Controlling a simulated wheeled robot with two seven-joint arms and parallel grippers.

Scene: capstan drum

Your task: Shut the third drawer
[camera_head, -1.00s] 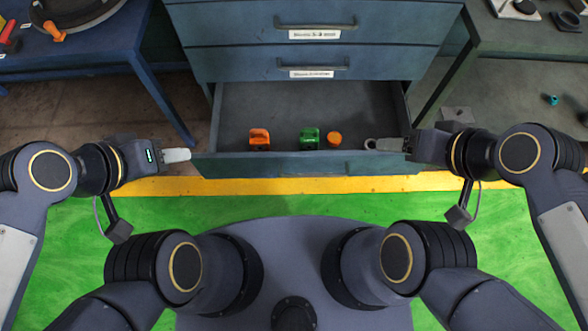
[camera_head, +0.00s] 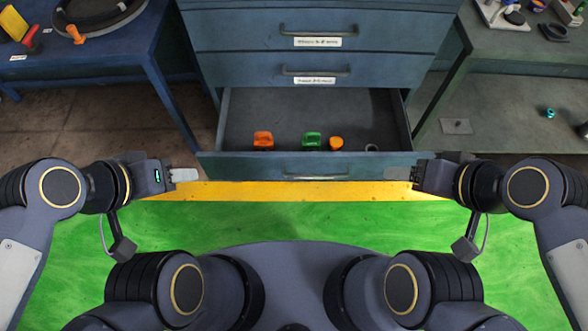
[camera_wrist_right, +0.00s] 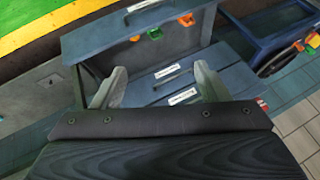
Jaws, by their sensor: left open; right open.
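The third drawer (camera_head: 250,166) is the lowest one visible in the blue cabinet in the head view. It stands open, its grey inside showing; it also shows in the right wrist view (camera_wrist_right: 105,48). Inside lie two orange things (camera_head: 263,139) (camera_head: 336,143), a green thing (camera_head: 312,140) and a grey ring (camera_head: 371,148). My left gripper (camera_head: 185,175) is open and empty near the drawer's left front corner. My right gripper (camera_head: 400,173) is open and empty at its right front corner; its two fingers are apart in the wrist view (camera_wrist_right: 157,88). Contact with the drawer cannot be told.
Two shut drawers with handles and labels (camera_head: 317,42) (camera_head: 314,81) are above. A blue table (camera_head: 120,55) stands at left and a grey-green workbench (camera_head: 505,50) at right. Yellow-edged green floor (camera_head: 300,215) lies before the cabinet.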

